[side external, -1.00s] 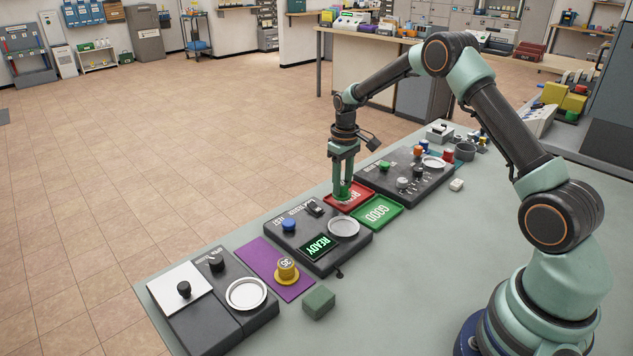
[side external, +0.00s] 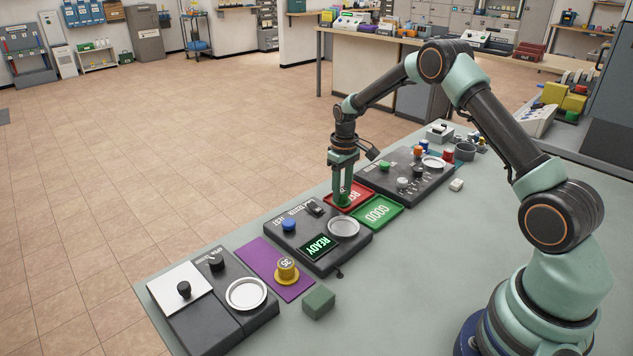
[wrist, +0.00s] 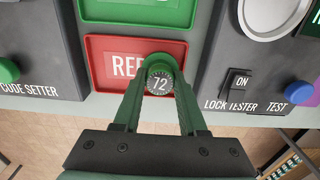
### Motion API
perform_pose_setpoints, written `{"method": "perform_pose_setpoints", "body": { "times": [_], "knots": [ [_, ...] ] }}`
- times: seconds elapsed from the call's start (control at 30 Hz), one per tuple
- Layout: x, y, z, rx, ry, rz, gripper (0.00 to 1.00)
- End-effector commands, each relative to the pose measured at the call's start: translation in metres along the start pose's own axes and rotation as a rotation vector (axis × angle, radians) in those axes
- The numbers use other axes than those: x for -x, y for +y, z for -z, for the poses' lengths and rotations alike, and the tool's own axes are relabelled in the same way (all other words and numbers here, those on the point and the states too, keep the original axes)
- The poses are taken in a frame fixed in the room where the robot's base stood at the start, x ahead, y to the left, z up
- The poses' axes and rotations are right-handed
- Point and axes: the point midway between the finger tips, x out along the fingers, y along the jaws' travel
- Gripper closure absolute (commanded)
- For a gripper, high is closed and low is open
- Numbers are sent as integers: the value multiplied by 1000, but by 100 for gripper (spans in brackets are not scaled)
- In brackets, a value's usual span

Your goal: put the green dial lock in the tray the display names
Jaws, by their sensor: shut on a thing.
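The green dial lock (wrist: 159,60), its dial marked 72, is between the fingertips of my gripper (wrist: 158,84) in the wrist view. My gripper is shut on it, over the red tray (wrist: 108,72), whose lettering is partly hidden. In the side view my gripper (side external: 342,198) is at the red tray (side external: 362,191); whether the lock touches the tray floor I cannot tell. The green GOOD tray (side external: 377,212) lies beside the red one.
A yellow dial lock (side external: 287,271) stands on a purple mat (side external: 262,255). The tester has a blue button (side external: 289,225), an ON switch (wrist: 238,82) and a round dish (side external: 343,227). The code setter panel (side external: 376,174) stands beyond the trays. A green block (side external: 319,302) lies in front.

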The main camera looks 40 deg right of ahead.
Motion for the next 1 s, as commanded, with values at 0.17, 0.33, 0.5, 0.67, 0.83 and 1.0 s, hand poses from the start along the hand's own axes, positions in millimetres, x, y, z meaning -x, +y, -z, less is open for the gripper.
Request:
{"method": "perform_pose_setpoints", "body": {
  "times": [0.17, 0.33, 0.5, 0.67, 0.83, 1.0],
  "knots": [
    [0, 0, 0, 0, 0, 0, 100],
    [0, 0, 0, 0, 0, 0, 24],
    [0, 0, 0, 0, 0, 0, 24],
    [0, 0, 0, 0, 0, 0, 9],
    [0, 0, 0, 0, 0, 0, 9],
    [5, 0, 0, 0, 1, 0, 9]
  ]
}}
